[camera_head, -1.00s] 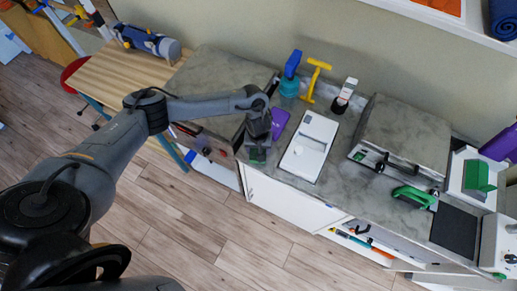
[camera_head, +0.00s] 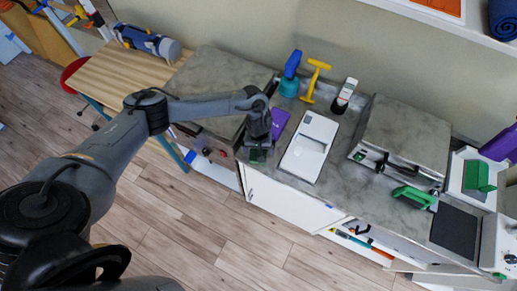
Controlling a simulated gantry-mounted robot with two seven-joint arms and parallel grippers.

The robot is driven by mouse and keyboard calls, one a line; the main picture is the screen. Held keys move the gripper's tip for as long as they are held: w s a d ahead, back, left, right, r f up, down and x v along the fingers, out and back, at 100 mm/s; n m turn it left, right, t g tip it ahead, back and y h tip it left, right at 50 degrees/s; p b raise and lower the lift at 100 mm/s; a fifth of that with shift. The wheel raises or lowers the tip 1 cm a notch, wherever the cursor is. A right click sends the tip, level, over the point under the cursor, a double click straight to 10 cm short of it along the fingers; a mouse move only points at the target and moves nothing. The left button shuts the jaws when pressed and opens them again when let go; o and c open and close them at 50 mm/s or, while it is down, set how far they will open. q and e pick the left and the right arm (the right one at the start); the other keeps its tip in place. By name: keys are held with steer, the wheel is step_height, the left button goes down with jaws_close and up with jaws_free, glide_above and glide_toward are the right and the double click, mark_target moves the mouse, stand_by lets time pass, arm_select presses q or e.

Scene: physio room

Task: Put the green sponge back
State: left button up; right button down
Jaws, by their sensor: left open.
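A small dark green block (camera_head: 257,155), which looks like the green sponge, shows at the front edge of the grey counter, right at the fingertips of my left gripper (camera_head: 258,147). My left gripper points down there and is open. The gripper partly hides the block, and I cannot tell whether the fingers touch it or stand around it. My right gripper is not in view.
A purple item (camera_head: 279,123) lies just right of the gripper, beside a white device (camera_head: 310,147). A blue spray bottle (camera_head: 290,74) and a yellow tool (camera_head: 315,80) stand behind. A green-handled item (camera_head: 413,196) and a green object (camera_head: 479,176) in a white holder are farther right.

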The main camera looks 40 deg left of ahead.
arm_select(q)
step_height(320, 180, up, 11)
steer(key=p, duration=0.4)
steer(key=s+d+r+m+t+h, duration=0.1)
steer(key=s+d+m+t+h, duration=0.15)
steer(key=d, duration=0.65)
steer(key=s+d+r+m+t+h, duration=0.1)
steer(key=d+m, duration=0.3)
steer(key=d, duration=0.4)
steer(key=s+d+r+m+t+h, duration=0.1)
steer(key=d+m+t+h, duration=0.15)
steer(key=d, duration=0.65)
steer(key=s+a+r+g+y, duration=0.2)
steer(key=s+a+y, duration=0.3)
steer(key=s+a, duration=1)
steer(key=a, duration=0.3)
steer(key=shift+a+r+m+y, duration=0.15)
steer(key=shift+m+y, duration=0.15)
steer(key=shift+y, duration=0.1)
step_height(320, 180, up, 13)
steer(key=p, duration=1.3)
steer(key=shift+r, duration=0.2)
